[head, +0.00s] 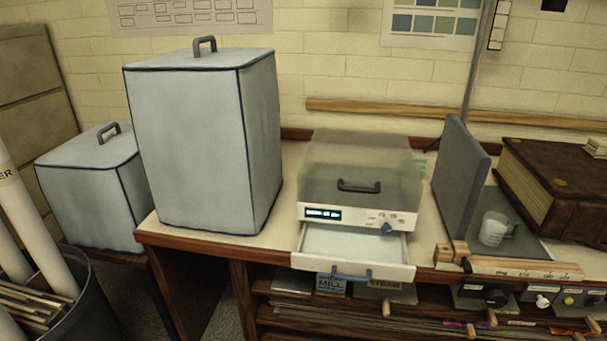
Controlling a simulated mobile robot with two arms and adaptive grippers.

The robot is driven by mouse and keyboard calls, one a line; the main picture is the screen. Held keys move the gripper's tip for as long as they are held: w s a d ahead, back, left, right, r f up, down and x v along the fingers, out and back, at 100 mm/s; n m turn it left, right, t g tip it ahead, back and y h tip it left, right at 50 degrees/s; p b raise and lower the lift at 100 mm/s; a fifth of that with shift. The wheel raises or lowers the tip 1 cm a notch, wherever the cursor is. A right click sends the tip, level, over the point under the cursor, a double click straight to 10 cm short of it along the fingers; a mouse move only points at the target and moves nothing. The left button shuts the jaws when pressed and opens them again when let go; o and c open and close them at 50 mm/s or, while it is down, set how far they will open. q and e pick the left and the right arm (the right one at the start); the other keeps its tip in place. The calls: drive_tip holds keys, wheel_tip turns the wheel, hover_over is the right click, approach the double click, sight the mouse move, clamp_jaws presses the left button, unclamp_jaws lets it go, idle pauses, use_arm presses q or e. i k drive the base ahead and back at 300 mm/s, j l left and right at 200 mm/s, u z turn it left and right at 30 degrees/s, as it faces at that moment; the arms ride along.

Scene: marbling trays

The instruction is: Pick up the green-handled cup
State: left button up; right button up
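A small pale, whitish cup (491,230) stands upright on a dark grey mat (531,245) at the right of the table. A bit of dark green shows at its right side, where the handle appears to be. The cup is just right of an upright grey panel (459,181). Neither of my grippers is in view.
A large brown book (565,189) lies right of the cup, and a wooden bar (525,268) runs along the front edge. A white machine (358,214) with a smoky lid has its drawer (352,266) pulled out. A tall covered box (190,150) stands at left.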

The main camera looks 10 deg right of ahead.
sight(494, 226)
drive_tip(key=z, duration=1.4)
